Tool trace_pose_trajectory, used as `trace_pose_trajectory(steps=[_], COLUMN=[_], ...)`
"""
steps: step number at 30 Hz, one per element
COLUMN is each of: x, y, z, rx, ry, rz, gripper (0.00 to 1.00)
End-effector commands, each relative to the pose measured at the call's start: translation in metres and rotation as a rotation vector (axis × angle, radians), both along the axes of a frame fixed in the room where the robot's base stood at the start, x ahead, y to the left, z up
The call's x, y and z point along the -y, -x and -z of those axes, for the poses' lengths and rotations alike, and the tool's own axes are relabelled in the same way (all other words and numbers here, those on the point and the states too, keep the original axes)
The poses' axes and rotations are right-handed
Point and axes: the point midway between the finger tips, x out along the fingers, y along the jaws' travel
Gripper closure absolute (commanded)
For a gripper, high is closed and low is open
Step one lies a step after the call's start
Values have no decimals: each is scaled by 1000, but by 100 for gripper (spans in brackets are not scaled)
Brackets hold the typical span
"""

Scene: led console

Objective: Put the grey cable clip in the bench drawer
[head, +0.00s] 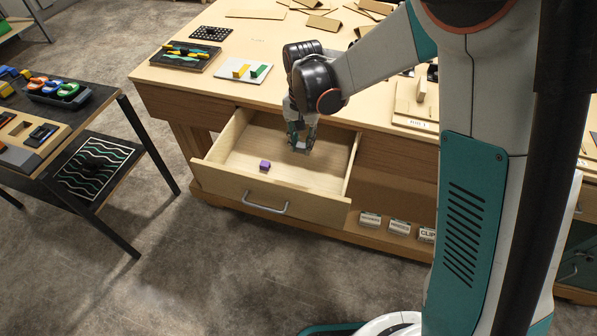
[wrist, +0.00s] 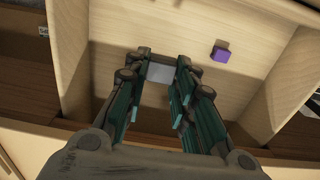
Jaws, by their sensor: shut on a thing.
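The bench drawer (head: 245,190) is pulled open at the front of the wooden workbench. My gripper (head: 302,145) points down over the right rear part of the open drawer. It is shut on the grey cable clip (wrist: 160,73), which shows as a light grey block between the fingertips in the wrist view. In the head view the clip (head: 301,149) is small and partly hidden by the fingers. A purple block (head: 265,165) lies on the drawer floor near the front; it also shows in the wrist view (wrist: 220,54). I cannot tell the clip's exact height above the floor.
The drawer's side walls (head: 352,165) stand close to the right of my gripper. The bench top (head: 215,85) overhangs the drawer's rear. Most of the drawer floor is bare. A dark side table (head: 118,165) with trays stands at the left.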

Motion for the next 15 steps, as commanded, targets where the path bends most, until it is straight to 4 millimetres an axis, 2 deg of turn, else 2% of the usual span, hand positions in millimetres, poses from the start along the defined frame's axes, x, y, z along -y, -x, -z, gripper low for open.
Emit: trace_pose_trajectory(steps=[1,6,10,15], x=[0,0,0,0], y=[0,0,0,0], z=[16,55,74,82], rx=[0,0,0,0], ry=[0,0,0,0], rz=[0,0,0,0], gripper=[86,86,86,86])
